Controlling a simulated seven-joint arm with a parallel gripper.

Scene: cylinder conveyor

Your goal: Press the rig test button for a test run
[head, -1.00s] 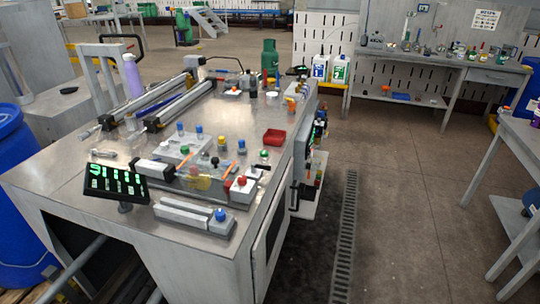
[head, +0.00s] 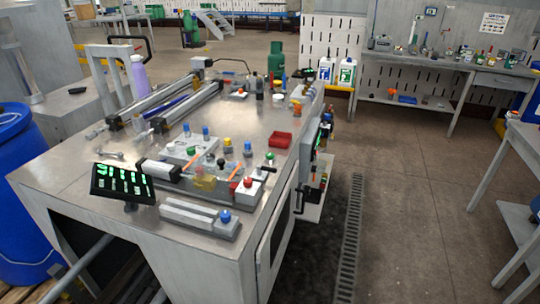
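The test rig stands on a steel bench (head: 75,165) in the head view. A grey box with a red button (head: 248,182) sits near the bench's right edge, and a blue knob (head: 226,216) is on the long grey block (head: 195,219) in front. A green button (head: 270,156) is farther back. No readable label shows which is the rig test button. A tilted black display (head: 122,184) with green digits stands at the front left. My gripper is not in view.
A red tray (head: 279,139) lies on the bench behind the rig. Long cylinders (head: 187,105) and a purple bottle (head: 138,76) are at the back left. A blue barrel (head: 22,190) stands left of the bench. The floor (head: 420,175) to the right is open.

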